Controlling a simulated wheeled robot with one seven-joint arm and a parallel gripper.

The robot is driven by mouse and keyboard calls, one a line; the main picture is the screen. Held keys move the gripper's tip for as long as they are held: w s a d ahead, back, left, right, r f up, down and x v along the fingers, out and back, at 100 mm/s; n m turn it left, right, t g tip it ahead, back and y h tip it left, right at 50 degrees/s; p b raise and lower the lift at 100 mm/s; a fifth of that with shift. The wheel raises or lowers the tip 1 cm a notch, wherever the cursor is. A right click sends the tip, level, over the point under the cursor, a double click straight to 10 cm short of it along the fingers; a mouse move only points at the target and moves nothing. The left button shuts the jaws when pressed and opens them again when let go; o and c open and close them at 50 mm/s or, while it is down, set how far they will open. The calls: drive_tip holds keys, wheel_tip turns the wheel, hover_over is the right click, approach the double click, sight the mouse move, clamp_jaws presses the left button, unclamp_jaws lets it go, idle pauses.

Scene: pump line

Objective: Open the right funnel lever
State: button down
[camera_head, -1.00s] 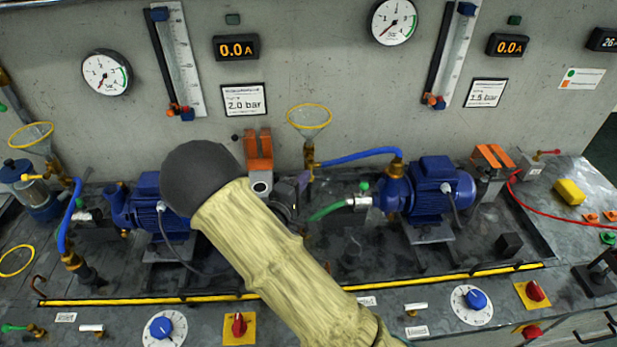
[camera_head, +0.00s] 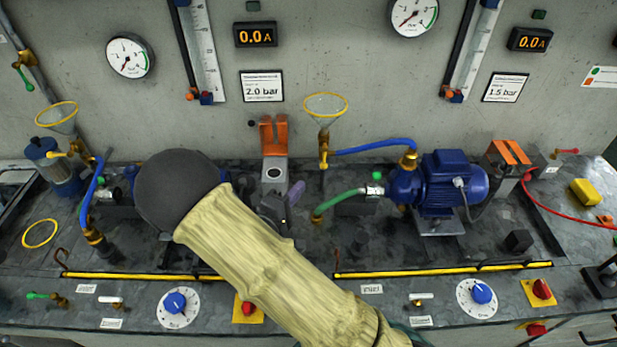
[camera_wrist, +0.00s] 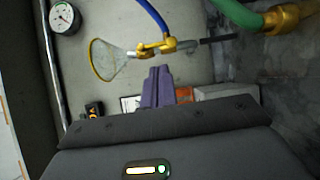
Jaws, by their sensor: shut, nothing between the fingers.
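The right funnel (camera_head: 325,105) has a yellow rim and stands in front of the grey wall, right of centre. Its yellow lever (camera_head: 323,152) is at the valve just below it, by the blue hose. In the wrist view the funnel (camera_wrist: 105,60) lies sideways, with the yellow valve and lever (camera_wrist: 156,46) at its stem. My gripper (camera_head: 297,190) has purple fingers, shut and empty, below and left of the lever in the head view. In the wrist view my gripper's fingers (camera_wrist: 157,72) point toward the valve, with a small visible gap. Contact is not seen.
A blue hose (camera_head: 370,147) runs from the valve to the right blue pump (camera_head: 440,180). A green hose (camera_head: 338,203) lies low beside my gripper. An orange-topped block (camera_head: 273,140) stands just left. The left funnel (camera_head: 56,116) is far left.

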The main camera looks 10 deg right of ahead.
drive_tip(key=v, duration=0.4)
drive_tip(key=shift+s+a, duration=0.1)
